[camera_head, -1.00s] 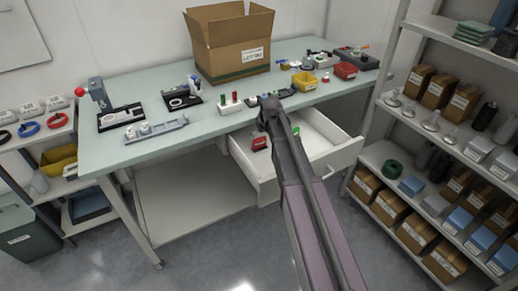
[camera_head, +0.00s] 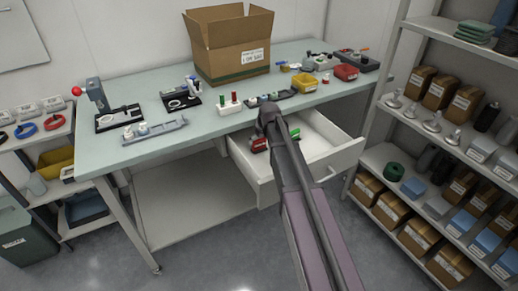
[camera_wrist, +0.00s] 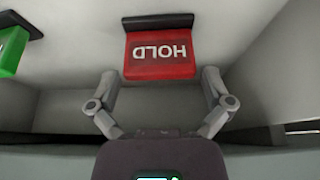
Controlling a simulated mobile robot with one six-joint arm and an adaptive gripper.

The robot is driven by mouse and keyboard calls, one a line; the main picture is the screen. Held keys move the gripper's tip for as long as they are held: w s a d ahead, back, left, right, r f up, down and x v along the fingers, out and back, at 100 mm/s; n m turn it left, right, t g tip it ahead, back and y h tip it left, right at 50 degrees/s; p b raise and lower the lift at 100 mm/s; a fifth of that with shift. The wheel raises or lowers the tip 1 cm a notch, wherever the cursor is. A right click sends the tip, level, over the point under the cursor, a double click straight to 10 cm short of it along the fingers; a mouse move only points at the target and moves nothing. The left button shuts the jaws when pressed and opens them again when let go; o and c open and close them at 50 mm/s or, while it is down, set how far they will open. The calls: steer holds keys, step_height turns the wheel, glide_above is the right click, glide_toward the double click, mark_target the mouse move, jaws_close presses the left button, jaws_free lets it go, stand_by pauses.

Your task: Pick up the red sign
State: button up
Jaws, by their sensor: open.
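The red sign (camera_wrist: 160,56), marked HOLD, stands in the open white drawer (camera_head: 262,182). In the wrist view it reads upside down and has a dark strip along its top edge. In the head view the red sign (camera_head: 259,145) shows just left of my arm. My gripper (camera_wrist: 160,88) is open, its two fingers apart on either side of the sign's near edge. Whether the fingers touch the sign cannot be told. In the head view my arm hides the gripper's fingers. A green sign (camera_wrist: 12,48) is at the left of the wrist view and also shows in the head view (camera_head: 294,134).
The workbench (camera_head: 215,135) above the drawer carries a cardboard box (camera_head: 228,55), a yellow bin (camera_head: 305,82) and a red bin (camera_head: 346,72). A loaded shelf rack (camera_head: 440,145) stands close on the right. The drawer walls surround the signs.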

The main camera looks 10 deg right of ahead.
mark_target(259, 140)
steer(key=shift+b+x, duration=1.35)
steer(key=shift+x, duration=0.45)
steer(key=c, duration=0.8)
